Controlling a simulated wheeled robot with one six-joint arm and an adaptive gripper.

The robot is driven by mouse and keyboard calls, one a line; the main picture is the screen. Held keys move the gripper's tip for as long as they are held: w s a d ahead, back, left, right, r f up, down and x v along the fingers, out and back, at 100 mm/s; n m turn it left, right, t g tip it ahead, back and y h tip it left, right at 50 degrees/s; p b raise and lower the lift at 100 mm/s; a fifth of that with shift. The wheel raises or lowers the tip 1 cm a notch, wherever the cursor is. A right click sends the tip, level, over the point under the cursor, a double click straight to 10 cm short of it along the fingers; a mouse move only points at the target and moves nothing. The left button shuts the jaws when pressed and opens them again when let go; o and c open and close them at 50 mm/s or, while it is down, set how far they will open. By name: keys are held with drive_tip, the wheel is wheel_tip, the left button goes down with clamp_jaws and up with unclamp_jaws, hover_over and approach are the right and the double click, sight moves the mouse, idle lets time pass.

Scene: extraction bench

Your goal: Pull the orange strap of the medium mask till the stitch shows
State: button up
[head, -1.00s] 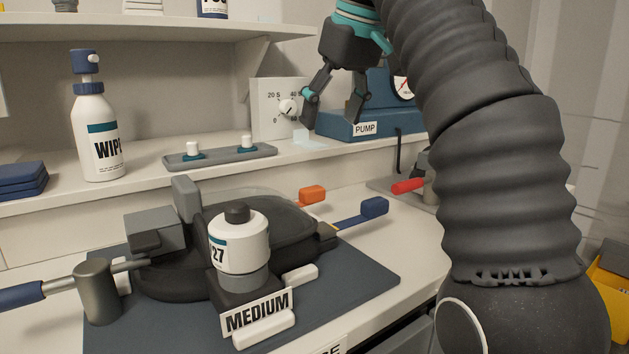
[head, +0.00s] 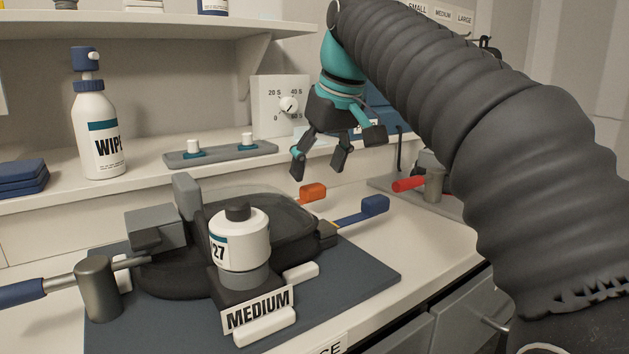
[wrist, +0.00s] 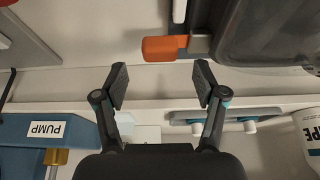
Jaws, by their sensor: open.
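The medium mask (head: 290,217) lies on a dark mat, with a white filter canister and a "MEDIUM" label at its front. Its orange strap tab (head: 313,191) sticks out at the far right side, and it also shows in the wrist view (wrist: 165,48). A blue strap tab (head: 375,206) sticks out to the right of it. My gripper (head: 318,176) is open and empty, above and just behind the orange tab. In the wrist view the open fingers (wrist: 161,86) point toward the orange tab, apart from it. No stitch is visible on the orange strap.
A blue pump (wrist: 45,140) stands on the shelf. A red-handled clamp (head: 410,184) is at the right.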

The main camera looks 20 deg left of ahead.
sight(313, 185)
drive_tip(key=shift+x, duration=1.85)
drive_tip(key=shift+c, duration=0.3)
